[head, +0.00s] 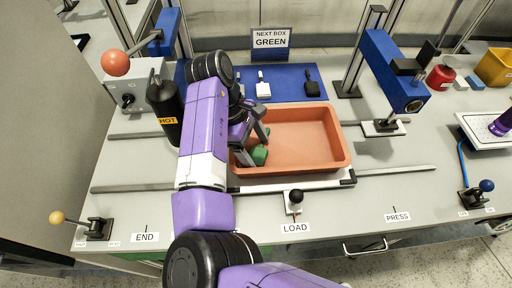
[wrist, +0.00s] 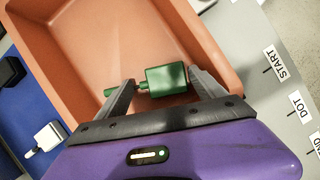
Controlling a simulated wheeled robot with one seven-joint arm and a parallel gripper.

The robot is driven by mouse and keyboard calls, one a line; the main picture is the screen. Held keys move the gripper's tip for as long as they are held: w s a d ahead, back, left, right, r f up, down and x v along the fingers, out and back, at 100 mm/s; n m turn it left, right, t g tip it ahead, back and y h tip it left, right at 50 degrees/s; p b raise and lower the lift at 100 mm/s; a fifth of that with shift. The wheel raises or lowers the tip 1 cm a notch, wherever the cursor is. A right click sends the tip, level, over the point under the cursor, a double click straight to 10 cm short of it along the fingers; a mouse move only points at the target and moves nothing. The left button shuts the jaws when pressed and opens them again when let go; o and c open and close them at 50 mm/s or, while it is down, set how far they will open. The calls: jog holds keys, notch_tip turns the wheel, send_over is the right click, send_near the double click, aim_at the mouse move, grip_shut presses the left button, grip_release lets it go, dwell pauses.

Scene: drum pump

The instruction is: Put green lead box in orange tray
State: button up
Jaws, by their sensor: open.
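The green lead box (head: 259,155) lies inside the orange tray (head: 328,125), near its left end. In the wrist view the green box (wrist: 166,80) has a thinner green handle-like part to its left and rests on the floor of the orange tray (wrist: 190,32). My gripper (head: 250,142) is over the left part of the tray. In the wrist view my open gripper (wrist: 160,88) has one finger on each side of the box body, with the left finger crossing in front of the thin part. Whether a finger touches the box cannot be told.
A blue mat (head: 285,78) behind the tray holds a white box (head: 263,90) and a black box (head: 312,88). A sign (head: 270,40) reads "NEXT BOX GREEN". A black "HOT" cylinder (head: 168,120) stands left of my arm. A blue press-like head (head: 392,75) stands at right.

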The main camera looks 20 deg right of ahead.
jog(key=v, duration=1.2)
jog(key=shift+d+r, duration=0.1)
jog(key=shift+r, duration=0.05)
